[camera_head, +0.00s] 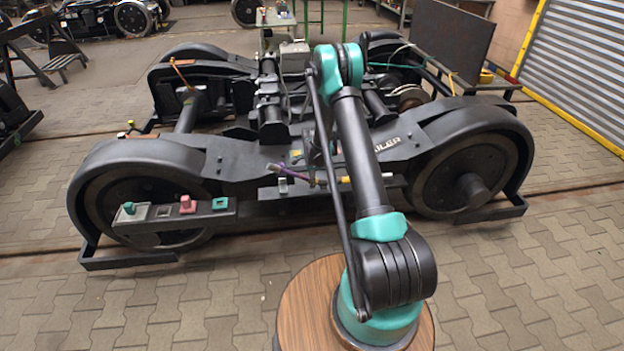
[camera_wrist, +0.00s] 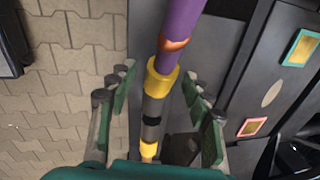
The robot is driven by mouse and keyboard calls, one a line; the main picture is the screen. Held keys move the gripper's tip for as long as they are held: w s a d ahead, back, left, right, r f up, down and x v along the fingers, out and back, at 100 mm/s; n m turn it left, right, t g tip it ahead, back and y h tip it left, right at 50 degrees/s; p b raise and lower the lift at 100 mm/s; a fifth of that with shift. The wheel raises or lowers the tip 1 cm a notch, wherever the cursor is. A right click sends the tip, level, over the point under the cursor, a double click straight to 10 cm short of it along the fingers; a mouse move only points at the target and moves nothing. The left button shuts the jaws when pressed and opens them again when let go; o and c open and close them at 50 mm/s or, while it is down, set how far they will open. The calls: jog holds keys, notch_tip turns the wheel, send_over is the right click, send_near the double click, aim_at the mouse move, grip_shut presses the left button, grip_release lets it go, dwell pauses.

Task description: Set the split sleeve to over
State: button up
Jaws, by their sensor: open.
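A line with a purple section (camera_wrist: 183,25) crosses the wrist view from the top to the bottom. Along it are an orange-brown band (camera_wrist: 174,44), a yellow collar (camera_wrist: 158,80), a grey section (camera_wrist: 152,105) with a black band, and another yellow piece (camera_wrist: 149,150) low down. I cannot tell which piece is the split sleeve. My gripper (camera_wrist: 158,84) is open, with its green fingers on either side of the line; contact is not visible. In the head view the line's purple part (camera_head: 285,171) lies at the bogie's near side, and my arm hides part of that area.
The black bogie (camera_head: 240,155) fills the middle, with large wheels at both ends. A side bar (camera_head: 172,211) carries green and pink pieces. A round wooden top (camera_head: 300,308) is below my arm. Paved floor (camera_head: 550,270) is clear at right; a shutter (camera_head: 580,60) stands behind.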

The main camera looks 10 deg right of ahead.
aim_at(299, 175)
jog(key=shift+c, duration=0.6)
grip_shut()
jog(key=a+r, duration=0.1)
jog(key=a, duration=0.1)
jog(key=a+r, duration=0.2)
jog(key=a, duration=0.1)
jog(key=shift+a+r, duration=0.1)
jog(key=shift+a, duration=0.2)
jog(key=shift+o, duration=0.6)
grip_release()
jog(key=shift+r, duration=0.1)
notch_tip(299, 175, up, 12)
jog(key=s, duration=0.2)
jog(key=shift+a, duration=0.1)
